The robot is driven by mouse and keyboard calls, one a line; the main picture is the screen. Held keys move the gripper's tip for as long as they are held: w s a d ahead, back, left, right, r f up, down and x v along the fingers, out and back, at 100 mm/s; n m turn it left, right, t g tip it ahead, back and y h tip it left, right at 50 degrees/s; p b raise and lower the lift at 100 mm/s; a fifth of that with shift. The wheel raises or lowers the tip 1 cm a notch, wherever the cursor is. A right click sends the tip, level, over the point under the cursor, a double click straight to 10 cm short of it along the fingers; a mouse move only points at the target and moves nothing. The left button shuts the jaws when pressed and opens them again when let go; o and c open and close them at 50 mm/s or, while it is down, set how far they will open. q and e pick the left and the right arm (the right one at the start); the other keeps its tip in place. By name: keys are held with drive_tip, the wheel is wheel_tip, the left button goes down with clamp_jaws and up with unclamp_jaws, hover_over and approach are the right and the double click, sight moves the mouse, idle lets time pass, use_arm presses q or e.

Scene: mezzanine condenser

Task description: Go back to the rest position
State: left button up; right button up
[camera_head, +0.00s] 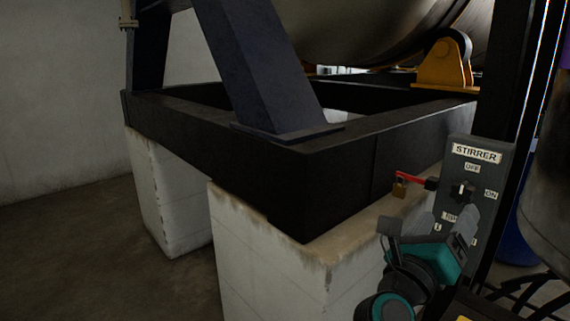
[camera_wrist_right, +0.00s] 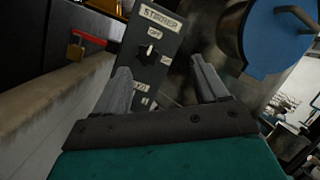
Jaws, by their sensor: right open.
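My right gripper (camera_head: 434,222) is in front of the lower part of the grey STIRRER switch panel (camera_head: 488,155) at the right of the head view. In the right wrist view, its two grey fingers (camera_wrist_right: 165,88) are spread apart with nothing between them. The panel (camera_wrist_right: 148,70) stands beyond the fingers, with its black rotary knob (camera_wrist_right: 148,52) in sight. A red bar with a brass padlock (camera_head: 400,188) is at the panel's left side. The lower panel labels are partly hidden by the gripper. My left gripper is not in view.
A black steel frame (camera_head: 290,185) rests on white concrete blocks (camera_head: 265,265) left of my right arm. A large metal vessel (camera_head: 370,30) lies above it. A blue round lid (camera_wrist_right: 280,35) is right of the fingers. Open floor (camera_head: 70,250) lies at the left.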

drive_tip(key=s+a+f+m+y, duration=0.3)
drive_tip(key=f+m+y, duration=0.3)
drive_tip(key=m, duration=0.6)
drive_tip(key=s+a+f+m+t+y, duration=0.1)
drive_tip(key=s+a+f+m+y, duration=0.2)
drive_tip(key=f+m, duration=0.8)
drive_tip(key=s+a+f+m+t+y, duration=0.1)
drive_tip(key=s+a+f+m+y, duration=0.1)
drive_tip(key=a+f+m+y, duration=0.4)
wheel_tip(320, 180, down, 3)
drive_tip(key=m+y, duration=0.4)
drive_tip(key=m, duration=0.2)
drive_tip(key=shift+s+m+y, duration=0.3)
drive_tip(key=shift+s+y, duration=0.1)
drive_tip(key=s+d+f+n+g, duration=0.1)
drive_tip(key=s+f, duration=0.1)
drive_tip(key=f, duration=0.1)
drive_tip(key=s+d+f+n+g+h, duration=0.1)
drive_tip(key=s+f+n+g, duration=0.1)
drive_tip(key=s+f, duration=0.1)
drive_tip(key=s+f+n+g, duration=0.1)
drive_tip(key=s+f+g, duration=0.1)
drive_tip(key=s+f, duration=0.1)
drive_tip(key=shift+s+d+f+n+h, duration=0.2)
drive_tip(key=shift+d+f+n+h, duration=0.15)
drive_tip(key=shift+f, duration=0.4)
